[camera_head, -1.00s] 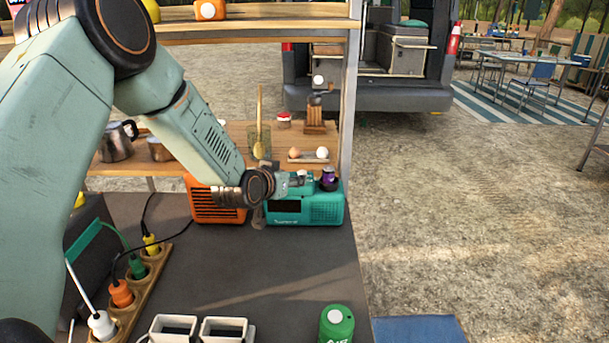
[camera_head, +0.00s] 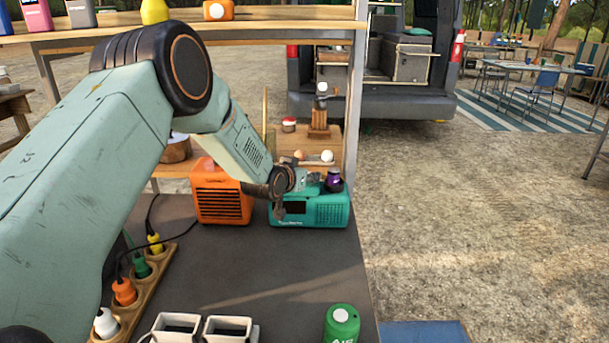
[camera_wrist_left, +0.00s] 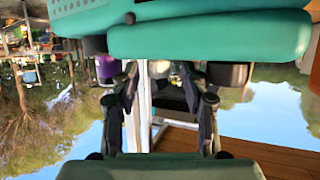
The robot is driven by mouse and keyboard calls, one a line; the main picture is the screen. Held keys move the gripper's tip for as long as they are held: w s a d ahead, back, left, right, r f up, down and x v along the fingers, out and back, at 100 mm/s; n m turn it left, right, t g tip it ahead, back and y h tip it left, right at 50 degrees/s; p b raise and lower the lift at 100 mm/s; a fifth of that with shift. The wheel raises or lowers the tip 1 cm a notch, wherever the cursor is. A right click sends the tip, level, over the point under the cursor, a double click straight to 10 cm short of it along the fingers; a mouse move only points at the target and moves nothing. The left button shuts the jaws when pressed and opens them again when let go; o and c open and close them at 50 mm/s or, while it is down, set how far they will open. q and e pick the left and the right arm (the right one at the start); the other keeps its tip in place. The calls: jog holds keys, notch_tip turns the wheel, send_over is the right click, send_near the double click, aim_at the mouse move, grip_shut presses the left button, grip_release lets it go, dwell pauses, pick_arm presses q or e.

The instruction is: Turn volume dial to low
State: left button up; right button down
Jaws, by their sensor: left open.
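A teal radio (camera_head: 325,212) stands at the back of the dark table, with a purple and black knob (camera_head: 333,181) on its top right. My left gripper (camera_head: 308,182) is at the radio's top, left of that knob, partly hidden behind its own wrist. In the left wrist view the radio (camera_wrist_left: 210,38) fills the top of the picture. There, the purple knob (camera_wrist_left: 106,68) is beside one finger and a dark knob (camera_wrist_left: 228,74) beside the other. Contact cannot be told. Which knob is the volume dial cannot be told.
An orange radio (camera_head: 222,196) stands left of the teal one. A wooden socket strip (camera_head: 150,288) with plugs and cables lies at left. Two white-rimmed containers (camera_head: 228,326) and a green can (camera_head: 341,325) are in front. The mid-table is clear.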

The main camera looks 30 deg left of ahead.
pick_arm(q)
jog(key=shift+w+f, duration=0.15)
jog(key=shift+w, duration=0.05)
jog(key=shift+c, duration=0.3)
jog(key=shift+s+r, duration=0.3)
jog(key=c, duration=0.5)
jog(key=shift+w+f, duration=0.1)
jog(key=shift+f, duration=0.05)
grip_shut()
